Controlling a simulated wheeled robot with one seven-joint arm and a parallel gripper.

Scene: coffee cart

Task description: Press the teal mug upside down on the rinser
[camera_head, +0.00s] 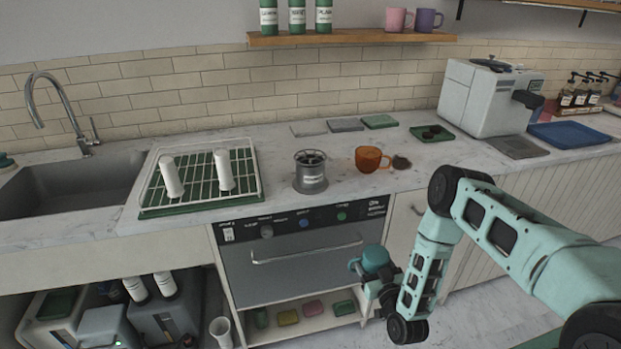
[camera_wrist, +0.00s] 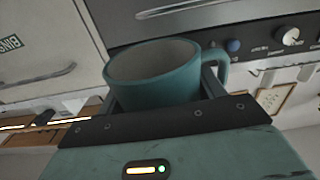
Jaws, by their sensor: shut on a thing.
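The teal mug (camera_head: 375,257) is held by my gripper (camera_head: 378,288) in front of the counter, below its top. It looks upside down: its closed base faces up in the head view, with the handle to the left. In the wrist view the teal mug (camera_wrist: 155,75) sits between my gripper's fingers (camera_wrist: 160,95), its mouth visible and its handle at right; this view appears inverted. A grey round device (camera_head: 311,172) with dark spokes on top stands on the counter, apart from the mug. It may be the rinser; its label is unreadable.
A drying rack (camera_head: 200,186) with two white cups is at left, next to the sink (camera_head: 70,185). The counter edge and drawer front (camera_head: 300,265) are near the held mug.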

